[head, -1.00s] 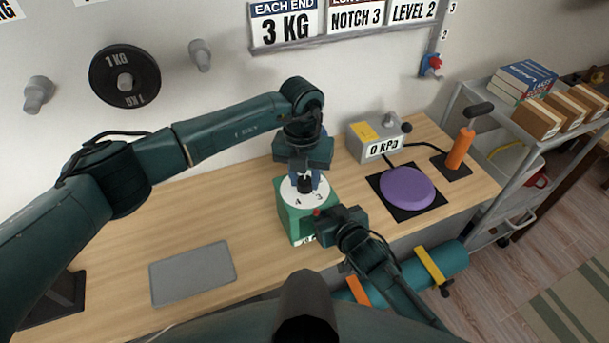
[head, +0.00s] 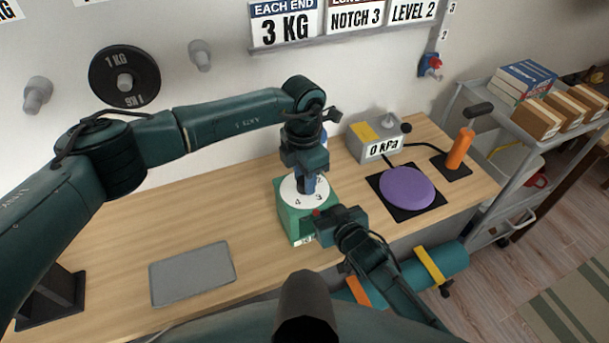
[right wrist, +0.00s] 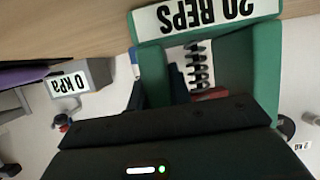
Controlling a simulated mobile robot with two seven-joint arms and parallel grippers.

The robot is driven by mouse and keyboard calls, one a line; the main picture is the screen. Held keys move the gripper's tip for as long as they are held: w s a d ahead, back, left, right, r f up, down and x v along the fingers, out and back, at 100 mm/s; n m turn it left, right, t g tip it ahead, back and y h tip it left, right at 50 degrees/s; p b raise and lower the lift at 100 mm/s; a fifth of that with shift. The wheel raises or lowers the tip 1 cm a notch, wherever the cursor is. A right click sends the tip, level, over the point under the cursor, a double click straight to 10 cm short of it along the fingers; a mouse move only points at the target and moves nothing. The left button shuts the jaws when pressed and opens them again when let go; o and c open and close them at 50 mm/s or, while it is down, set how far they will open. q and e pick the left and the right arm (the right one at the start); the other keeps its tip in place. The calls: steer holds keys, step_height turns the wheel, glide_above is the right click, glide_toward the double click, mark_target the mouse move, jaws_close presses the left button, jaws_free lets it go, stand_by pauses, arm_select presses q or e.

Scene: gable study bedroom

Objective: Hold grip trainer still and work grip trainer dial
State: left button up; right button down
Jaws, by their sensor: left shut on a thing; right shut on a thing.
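The grip trainer (head: 287,223) is a green box standing on the desk. Its white dial (head: 291,196) faces up and shows numbers, with 4 and 3 readable. My left gripper (head: 307,188) comes down from above and is shut on the dial's knob, which it hides. My right gripper (head: 314,228) is shut on the near right side of the trainer's body. In the right wrist view the green trainer (right wrist: 262,65) fills the middle, with an upside-down "20 REPS" label (right wrist: 205,14). The right fingertips are mostly hidden there.
A grey tray (head: 192,273) lies at the left. A shelf cart (head: 520,130) with books stands beyond the desk.

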arm_select(q)
steer(key=shift+m, duration=0.4)
steer(key=o, duration=1)
step_height(320, 180, up, 12)
steer(key=shift+w+a+r, duration=0.1)
steer(key=shift+w, duration=0.05)
arm_select(e)
steer(key=c, duration=1.2)
jaws_free()
steer(key=shift+s, duration=0.15)
